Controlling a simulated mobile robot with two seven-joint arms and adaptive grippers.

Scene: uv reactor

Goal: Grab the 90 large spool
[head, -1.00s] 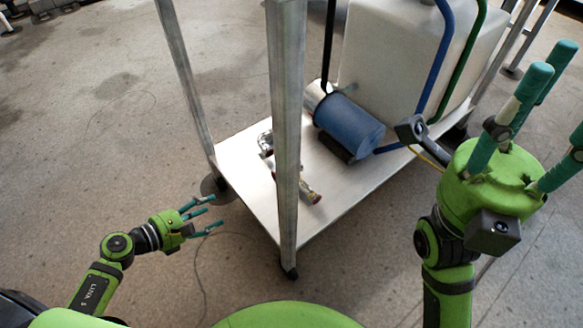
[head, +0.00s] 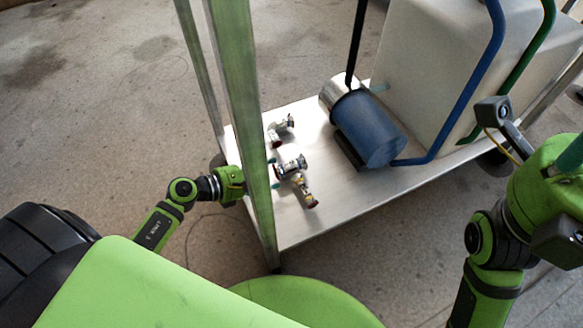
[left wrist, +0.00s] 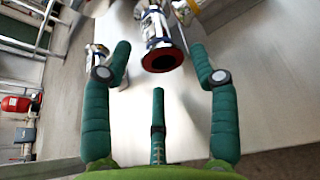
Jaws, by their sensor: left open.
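Several metal pipe fittings lie on the cart's lower shelf. A silvery one (head: 290,167) lies in the middle, a second (head: 281,130) farther back, and one with dark red ends (head: 305,190) nearer. I cannot tell for sure which is the 90 large spool. My left gripper (head: 273,172) reaches in behind the front post, beside the middle fitting. In the left wrist view its three green fingers are open and empty, with a red-rimmed flanged spool (left wrist: 161,58) just ahead between the fingertips. My right gripper (head: 570,155) is cut off by the right edge.
The metal cart post (head: 240,110) stands in front of my left gripper and hides part of it. A blue motor (head: 368,130) and a white tank (head: 440,65) with blue and green pipes stand farther right. The shelf (head: 350,190) is clear at its near right.

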